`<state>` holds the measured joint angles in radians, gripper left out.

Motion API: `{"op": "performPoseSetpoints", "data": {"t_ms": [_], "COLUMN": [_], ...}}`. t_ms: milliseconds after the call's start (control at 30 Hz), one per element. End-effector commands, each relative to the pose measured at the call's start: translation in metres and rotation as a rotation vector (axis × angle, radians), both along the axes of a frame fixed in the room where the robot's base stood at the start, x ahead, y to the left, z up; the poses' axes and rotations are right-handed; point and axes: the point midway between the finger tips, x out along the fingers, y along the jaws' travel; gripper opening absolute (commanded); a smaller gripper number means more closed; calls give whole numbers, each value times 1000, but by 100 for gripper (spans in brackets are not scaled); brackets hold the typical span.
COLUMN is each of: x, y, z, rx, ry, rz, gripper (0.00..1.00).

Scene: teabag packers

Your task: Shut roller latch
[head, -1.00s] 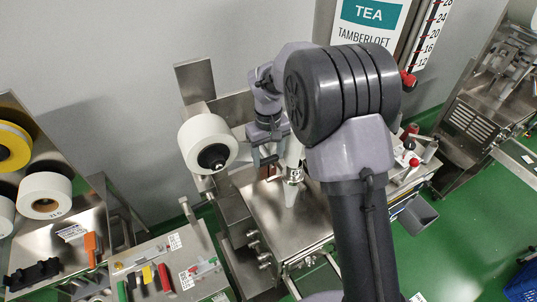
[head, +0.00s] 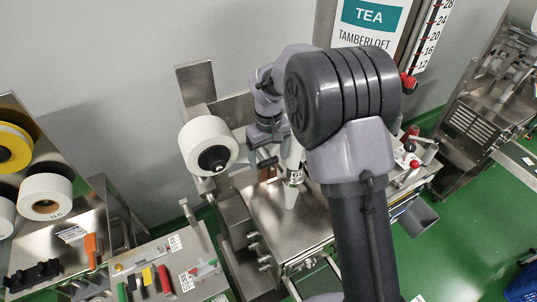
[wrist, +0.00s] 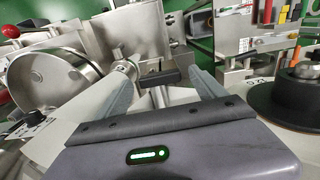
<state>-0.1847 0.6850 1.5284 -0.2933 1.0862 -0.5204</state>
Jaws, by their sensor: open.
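My gripper (wrist: 165,80) is open in the wrist view, with one grey finger to each side. A short lever with a black grip (wrist: 158,78) and a metal shaft lies between the fingertips; it may be the roller latch, but I cannot tell for sure. The fingers do not visibly close on it. In the head view my gripper (head: 265,162) is small and partly hidden by my own arm, over the steel packing machine (head: 285,228) and right of the white roll (head: 204,136). The latch cannot be made out there.
In the wrist view a dark round hub (wrist: 292,98) is close on the right and a round steel funnel (wrist: 55,82) on the left. In the head view a tool-covered bench (head: 180,270) and a rack of rolls (head: 45,194) stand left.

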Motion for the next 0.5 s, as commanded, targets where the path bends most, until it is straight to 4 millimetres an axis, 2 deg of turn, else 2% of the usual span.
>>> {"op": "performPoseSetpoints", "data": {"t_ms": [167, 500], "x": [1, 1], "y": [0, 0], "z": [20, 129], "rx": [0, 1], "ry": [-4, -6], "rz": [0, -1], "gripper": [80, 80]}}
